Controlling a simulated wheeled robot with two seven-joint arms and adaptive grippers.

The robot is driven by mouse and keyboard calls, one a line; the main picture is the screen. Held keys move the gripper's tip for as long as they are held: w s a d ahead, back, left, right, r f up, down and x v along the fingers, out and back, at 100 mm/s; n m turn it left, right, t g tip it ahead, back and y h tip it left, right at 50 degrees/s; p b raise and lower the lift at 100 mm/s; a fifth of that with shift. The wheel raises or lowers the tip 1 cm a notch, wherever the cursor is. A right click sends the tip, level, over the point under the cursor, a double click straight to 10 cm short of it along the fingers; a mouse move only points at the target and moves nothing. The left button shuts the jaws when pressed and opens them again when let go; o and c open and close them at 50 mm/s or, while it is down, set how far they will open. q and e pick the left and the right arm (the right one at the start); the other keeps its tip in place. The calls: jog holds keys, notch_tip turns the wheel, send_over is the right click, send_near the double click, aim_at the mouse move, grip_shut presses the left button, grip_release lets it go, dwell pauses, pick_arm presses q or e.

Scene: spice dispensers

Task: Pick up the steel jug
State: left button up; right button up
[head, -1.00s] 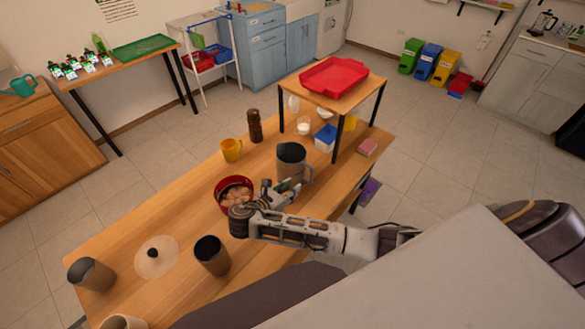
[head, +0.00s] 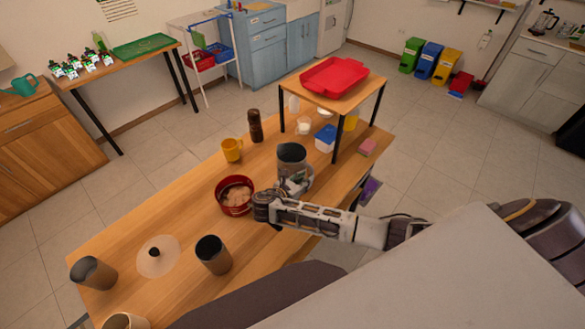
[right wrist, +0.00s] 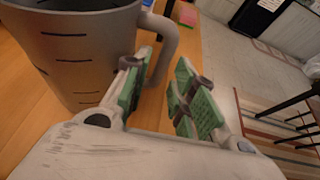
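The steel jug (head: 291,154), grey with a dark inside and a handle on its right, stands upright on the wooden table. In the right wrist view the jug (right wrist: 75,50) fills the upper left, with dark measuring marks. My right gripper (head: 294,181) is at the near side of the jug, by its handle. In the wrist view its green-padded fingers (right wrist: 165,95) are apart. The handle passes close behind the left finger; I cannot tell whether it lies between the fingers or whether they touch it. My left gripper is not in view.
A red pot (head: 234,194) with pale contents stands left of my right gripper. A yellow mug (head: 232,150) and brown mill (head: 255,126) stand behind. A raised shelf (head: 318,98) bears a red tray (head: 333,77). Grey cups (head: 213,254) and a round lid (head: 157,258) are at front left.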

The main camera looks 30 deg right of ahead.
jog(key=shift+p+x, duration=0.65)
jog(key=shift+x, duration=1.5)
jog(key=shift+d, duration=0.5)
grip_shut()
jog(key=shift+f, duration=0.1)
